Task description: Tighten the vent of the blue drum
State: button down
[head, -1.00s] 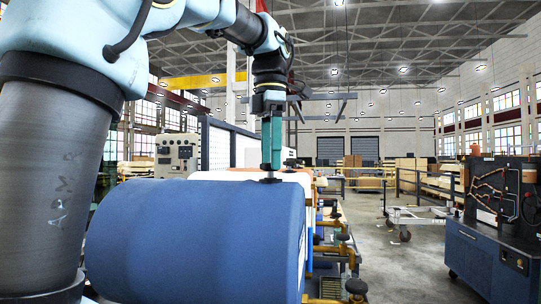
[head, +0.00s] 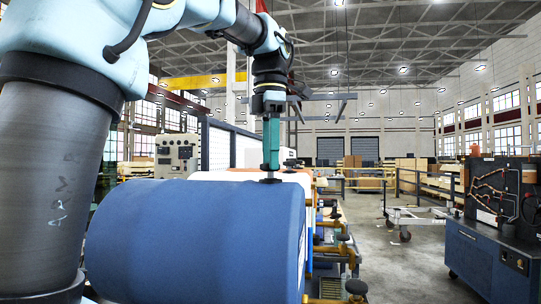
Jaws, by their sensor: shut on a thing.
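The blue drum (head: 200,240) lies on its side in the near middle of the head view. My gripper (head: 271,172) points straight down at the drum's top, towards its right end. Its teal fingers are shut on a small dark vent (head: 270,181) on top of the drum. The fingers hide most of the vent, so its exact shape and how far it is turned cannot be seen.
An orange and white drum (head: 293,178) lies just behind the blue one. Yellow pipes and valves (head: 340,248) stand along the right. A blue cabinet (head: 487,250) stands at the far right. The floor between is free.

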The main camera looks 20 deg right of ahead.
jog(key=shift+m, duration=0.4)
jog(key=m+p, duration=0.2)
jog(key=m, duration=0.2)
jog(key=shift+r+m+p, duration=0.15)
jog(key=shift+m+p, duration=0.2)
jog(key=shift+m, duration=0.05)
jog(key=m+p, duration=0.2)
jog(key=m, duration=0.4)
jog(key=m+p, duration=0.1)
jog(key=m, duration=0.4)
jog(key=shift+m+p, duration=0.35)
jog(key=shift+m, duration=0.05)
jog(key=m+p, duration=0.1)
jog(key=m, duration=0.4)
jog(key=shift+m, duration=0.4)
jog(key=shift+c, duration=1.7)
grip_release()
